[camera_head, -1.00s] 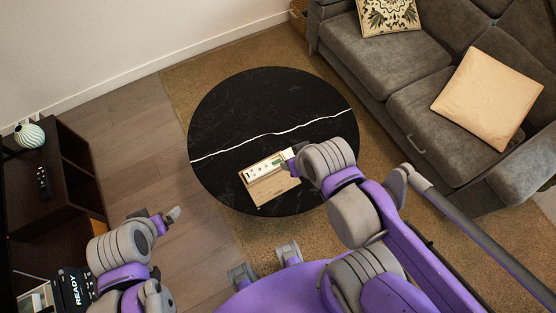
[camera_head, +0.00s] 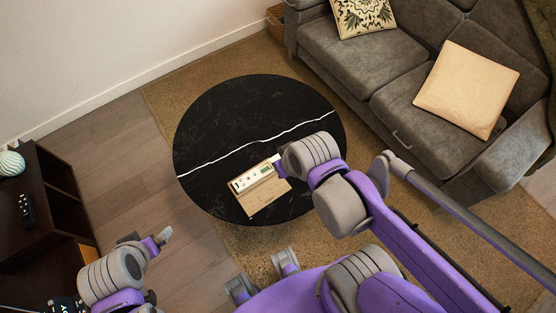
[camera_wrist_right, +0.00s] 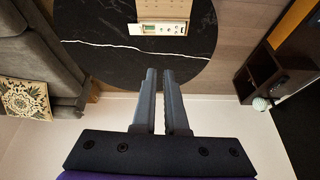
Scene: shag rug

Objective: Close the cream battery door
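A small cream device (camera_head: 262,197) lies near the front edge of the round black table. It has a white strip with small dark marks (camera_head: 252,176) along its far side and a flat tan part on the near side. I cannot clearly make out the battery door or how far open it is. The device also shows at the top of the right wrist view (camera_wrist_right: 160,29), partly cut off. My right gripper (camera_wrist_right: 160,72) has its fingers a little apart with nothing between them, and its arm reaches over the table's right side. My left gripper (camera_head: 164,236) is over the floor, far from the device.
The round black table (camera_head: 230,110) with a white vein is otherwise clear. A grey sofa (camera_head: 345,55) with cushions stands at the right. A dark shelf unit (camera_head: 55,185) at the left holds a remote (camera_head: 27,209) and a striped vase (camera_head: 10,163).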

